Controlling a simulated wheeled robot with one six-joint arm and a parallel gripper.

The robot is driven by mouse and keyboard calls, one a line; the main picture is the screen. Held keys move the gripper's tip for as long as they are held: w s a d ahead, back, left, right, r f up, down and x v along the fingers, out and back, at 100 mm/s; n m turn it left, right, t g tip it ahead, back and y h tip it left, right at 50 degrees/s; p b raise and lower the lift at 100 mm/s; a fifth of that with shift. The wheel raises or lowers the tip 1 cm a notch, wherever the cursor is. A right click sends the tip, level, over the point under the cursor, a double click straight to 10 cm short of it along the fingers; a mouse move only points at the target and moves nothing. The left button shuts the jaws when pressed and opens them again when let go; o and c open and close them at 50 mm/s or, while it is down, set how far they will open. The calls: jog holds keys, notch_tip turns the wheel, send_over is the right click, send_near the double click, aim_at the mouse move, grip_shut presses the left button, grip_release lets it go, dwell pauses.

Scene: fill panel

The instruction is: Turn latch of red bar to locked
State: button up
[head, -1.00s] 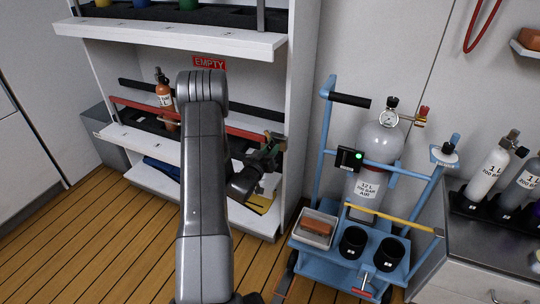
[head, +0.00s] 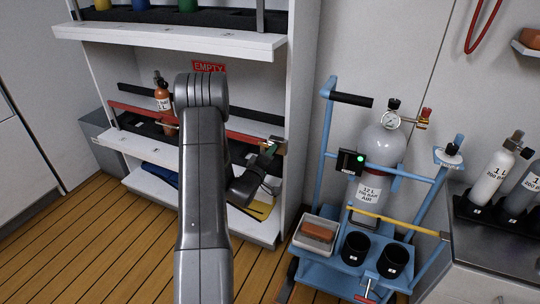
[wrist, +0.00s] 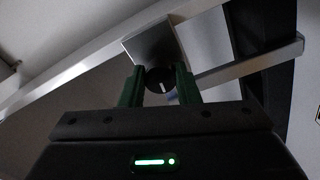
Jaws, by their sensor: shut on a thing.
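The red bar (head: 240,136) runs across the front of the middle shelf, partly hidden behind my arm. Its latch has a small metal plate (wrist: 155,45) with a round black knob (wrist: 158,80) that bears a short white mark, close to upright in the wrist view. My gripper (head: 268,149) is at the right end of the bar. Its green fingers (wrist: 158,88) are shut on the knob, one on each side. The latch is mostly hidden by the gripper in the head view.
A red EMPTY sign (head: 208,66) is above. The shelf's white side panel (head: 300,110) is close right of my gripper. A blue cart (head: 325,170) with a grey cylinder (head: 380,150) stands further right.

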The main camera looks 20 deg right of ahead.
jog(key=shift+n, duration=0.6)
jog(key=o, duration=1)
jog(key=shift+c, duration=0.2)
jog(key=shift+a, duration=0.1)
jog(key=p+v, duration=0.1)
jog(key=v, duration=1.2)
jog(key=shift+s+a, duration=0.25)
jog(key=shift+s, duration=0.05)
jog(key=shift+f, duration=0.1)
jog(key=b+x, duration=0.1)
jog(key=x, duration=1.3)
